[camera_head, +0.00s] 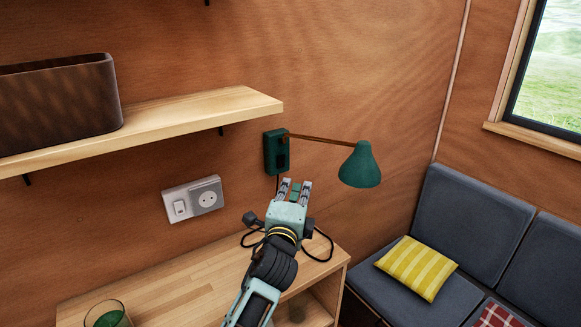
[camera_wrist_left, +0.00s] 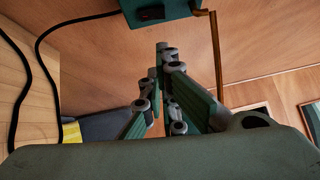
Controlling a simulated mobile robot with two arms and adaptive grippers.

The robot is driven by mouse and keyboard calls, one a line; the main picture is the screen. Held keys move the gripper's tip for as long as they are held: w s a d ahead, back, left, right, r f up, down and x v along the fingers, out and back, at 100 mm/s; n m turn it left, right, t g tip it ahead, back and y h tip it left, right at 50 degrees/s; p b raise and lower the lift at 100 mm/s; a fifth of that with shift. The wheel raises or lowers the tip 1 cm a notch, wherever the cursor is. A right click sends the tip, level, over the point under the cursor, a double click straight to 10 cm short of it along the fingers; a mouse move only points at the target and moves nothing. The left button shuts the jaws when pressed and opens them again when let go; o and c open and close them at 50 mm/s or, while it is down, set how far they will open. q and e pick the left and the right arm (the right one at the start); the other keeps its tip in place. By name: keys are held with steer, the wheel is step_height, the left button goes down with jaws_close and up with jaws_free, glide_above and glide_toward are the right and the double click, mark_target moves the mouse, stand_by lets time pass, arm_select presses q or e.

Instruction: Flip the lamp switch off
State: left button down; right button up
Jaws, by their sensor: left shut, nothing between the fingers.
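The wall lamp has a green shade (camera_head: 360,166) on a thin brown arm, joined to a green box (camera_head: 269,153) on the wooden wall. A small dark switch (camera_head: 282,142) shows on the box's face; in the left wrist view the dark switch with some red (camera_wrist_left: 151,14) is at the top edge. Its on or off state is unclear. My left gripper (camera_head: 293,184) is shut and empty, just below the box and apart from it. In the left wrist view its fingertips (camera_wrist_left: 164,48) meet below the box (camera_wrist_left: 180,8). My right gripper is not in view.
A wooden shelf (camera_head: 180,119) with a brown basket (camera_head: 60,98) is at upper left. A white switch and socket plate (camera_head: 191,199) is on the wall. Below are a wooden cabinet top (camera_head: 190,285) with a glass (camera_head: 106,315), and a black cord (camera_head: 322,238). A grey sofa (camera_head: 470,215) stands right.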

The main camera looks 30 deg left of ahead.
mark_target(281, 162)
arm_select(q)
steer(key=w+a+r+p, duration=0.1)
steer(key=w+a+p, duration=0.1)
steer(key=w+a, duration=0.3)
steer(key=shift+w+a+p, duration=0.3)
steer(key=shift+w+p, duration=0.1)
steer(key=shift+w, duration=0.15)
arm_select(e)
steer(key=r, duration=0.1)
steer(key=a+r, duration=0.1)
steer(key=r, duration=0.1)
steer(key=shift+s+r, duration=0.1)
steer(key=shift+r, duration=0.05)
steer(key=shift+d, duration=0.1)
